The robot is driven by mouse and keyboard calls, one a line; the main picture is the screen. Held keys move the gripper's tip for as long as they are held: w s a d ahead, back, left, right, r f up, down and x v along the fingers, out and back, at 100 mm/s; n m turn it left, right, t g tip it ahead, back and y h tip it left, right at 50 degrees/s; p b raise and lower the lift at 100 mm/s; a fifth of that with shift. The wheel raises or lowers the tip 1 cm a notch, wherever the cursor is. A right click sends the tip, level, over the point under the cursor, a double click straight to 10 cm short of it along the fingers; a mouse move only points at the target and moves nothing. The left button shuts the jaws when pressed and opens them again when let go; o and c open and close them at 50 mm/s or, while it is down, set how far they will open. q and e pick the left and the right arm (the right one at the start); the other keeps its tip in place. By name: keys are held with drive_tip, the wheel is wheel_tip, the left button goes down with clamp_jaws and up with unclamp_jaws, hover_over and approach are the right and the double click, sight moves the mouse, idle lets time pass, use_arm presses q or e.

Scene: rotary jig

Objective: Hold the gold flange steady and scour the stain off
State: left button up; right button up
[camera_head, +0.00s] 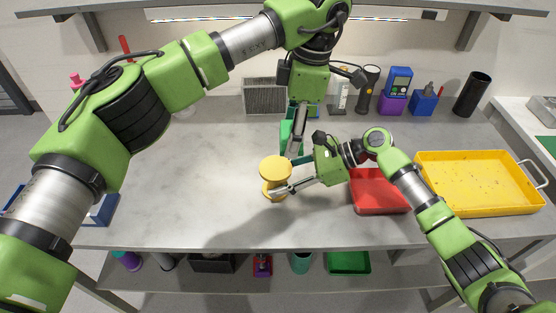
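The gold flange (275,168) stands near the middle of the grey worktop, with a wide round top disc above a lower part. My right gripper (283,178) comes in from the right at the flange. One finger reaches across the front of its lower part and the other runs toward its back right, its tip partly hidden. I cannot tell whether they press on it. My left gripper (294,152) hangs pointing down just behind and right of the flange. Its fingertips are small and overlapped, so its grip is unclear. No stain can be made out.
A green object (286,137) stands behind my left gripper. A red tray (379,193) and a yellow tray (478,208) lie to the right. A grey filter-like box (264,97), torches and bins line the back.

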drive_tip(key=v, duration=1.2)
